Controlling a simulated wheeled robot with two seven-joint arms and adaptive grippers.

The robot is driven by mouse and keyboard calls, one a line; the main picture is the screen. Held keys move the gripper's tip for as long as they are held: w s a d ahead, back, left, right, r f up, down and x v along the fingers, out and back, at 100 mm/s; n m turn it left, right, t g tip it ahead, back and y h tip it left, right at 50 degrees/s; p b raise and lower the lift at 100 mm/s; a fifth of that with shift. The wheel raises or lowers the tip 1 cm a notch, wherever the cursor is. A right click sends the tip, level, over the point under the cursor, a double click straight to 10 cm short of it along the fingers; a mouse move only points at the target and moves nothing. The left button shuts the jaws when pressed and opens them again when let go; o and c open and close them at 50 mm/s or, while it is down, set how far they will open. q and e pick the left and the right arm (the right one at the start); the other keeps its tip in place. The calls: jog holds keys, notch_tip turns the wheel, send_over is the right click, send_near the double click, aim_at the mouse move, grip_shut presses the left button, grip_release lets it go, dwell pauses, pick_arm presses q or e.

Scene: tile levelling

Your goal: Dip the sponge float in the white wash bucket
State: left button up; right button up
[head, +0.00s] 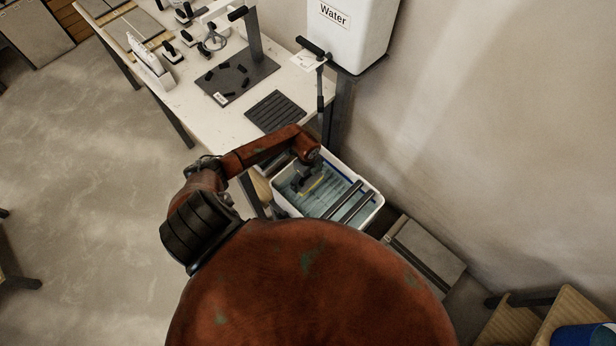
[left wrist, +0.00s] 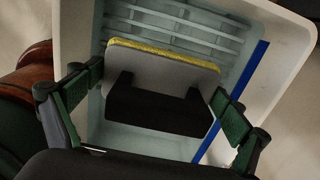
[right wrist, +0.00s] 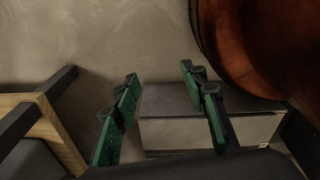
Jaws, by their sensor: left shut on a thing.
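The white wash bucket (head: 357,176) stands below the table's near end, with bluish water and a slatted grate inside. My left gripper (head: 301,182) reaches down into the bucket's left part. It is shut on the black handle (left wrist: 165,106) of the sponge float. The float's grey plate (left wrist: 150,62) and yellow sponge edge (left wrist: 160,49) show in the left wrist view over the grate; the sponge's underside is hidden. I cannot tell whether the sponge touches the water. My right gripper (right wrist: 160,78) is open and empty, away from the bucket.
Two dark bars (head: 352,203) cross the bucket's right part. A white water tank (head: 350,35) stands behind it by the wall. The worktable (head: 190,105) holds a dark mat, a ribbed black pad and several tools. Grey boxed slabs (head: 428,246) lie right of the bucket.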

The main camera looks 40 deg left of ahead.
pick_arm(q)
notch_tip(320, 180, down, 9)
jog(key=b, duration=0.5)
jog(key=shift+f+b, duration=0.85)
jog(key=shift+f, duration=0.35)
pick_arm(e)
notch_tip(320, 180, down, 8)
jog(key=s, duration=0.2)
jog(key=shift+s+r, duration=0.2)
jog(key=shift+s, duration=0.2)
jog(key=shift+a, duration=0.3)
pick_arm(q)
jog(key=shift+r, duration=0.1)
pick_arm(e)
jog(key=shift+r, duration=0.1)
